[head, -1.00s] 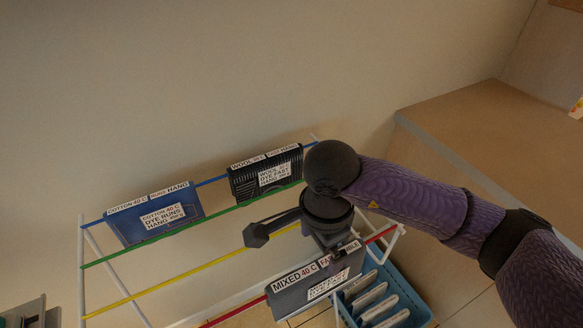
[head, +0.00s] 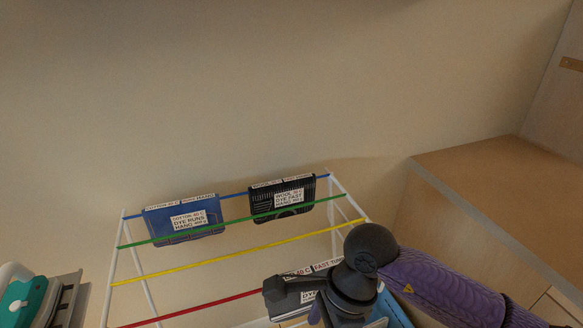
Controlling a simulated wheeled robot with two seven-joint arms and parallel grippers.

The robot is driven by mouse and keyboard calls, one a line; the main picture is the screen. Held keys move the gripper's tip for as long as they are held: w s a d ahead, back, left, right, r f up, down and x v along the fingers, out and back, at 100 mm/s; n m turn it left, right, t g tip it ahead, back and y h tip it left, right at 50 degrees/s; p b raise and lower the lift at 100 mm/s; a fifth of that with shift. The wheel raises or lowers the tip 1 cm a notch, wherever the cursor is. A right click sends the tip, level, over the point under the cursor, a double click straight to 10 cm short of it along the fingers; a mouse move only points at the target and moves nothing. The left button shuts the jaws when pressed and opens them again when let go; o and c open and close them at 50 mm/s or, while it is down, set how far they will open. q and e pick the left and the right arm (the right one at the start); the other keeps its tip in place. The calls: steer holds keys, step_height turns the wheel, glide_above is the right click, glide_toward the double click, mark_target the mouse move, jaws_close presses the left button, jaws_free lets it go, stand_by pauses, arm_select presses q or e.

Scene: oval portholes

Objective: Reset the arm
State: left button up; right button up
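My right arm, purple with dark joints, comes in from the lower right. Its dark gripper (head: 285,292) is over the front of a white drying rack (head: 125,250), near the red line. The arm and gripper partly cover a labelled grey piece (head: 298,273) there. I cannot tell whether the fingers are open or shut, or whether they touch that piece. A blue piece (head: 163,229) labelled cotton and a black piece (head: 262,209) labelled wool hang on the blue line at the back. My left gripper is not in view.
The rack has blue, green, yellow and red lines. A blue basket (head: 396,312) is partly hidden behind my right arm. A wooden counter (head: 490,185) stands at the right. A teal and white object (head: 18,298) is at the lower left. The wall behind is bare.

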steer(key=w+a+f+m+t+y, duration=0.35)
steer(key=a+m+y, duration=0.45)
steer(key=m+y, duration=0.7)
steer(key=d+f+m+t+h+b, duration=0.1)
steer(key=d+f+m+t+h, duration=0.6)
steer(key=m, duration=0.5)
steer(key=d+f+m+t+h+b, duration=0.1)
steer(key=d+f+m+t+h, duration=0.25)
steer(key=f+m, duration=0.7)
steer(key=s+d+f+m+g+h, duration=0.4)
steer(key=s+d+f+m+h, duration=0.2)
steer(key=s+d+f+m, duration=0.4)
steer(key=s+f+m+g+h, duration=0.1)
steer(key=s+f+m+g, duration=0.2)
steer(key=s, duration=0.8)
steer(key=s+f+m+g+h, duration=0.1)
steer(key=s+f+m+g, duration=0.2)
steer(key=s, duration=0.8)
steer(key=shift+s+d+f+g, duration=0.15)
steer(key=shift+d+f+g, duration=0.25)
steer(key=shift+f+g, duration=0.3)
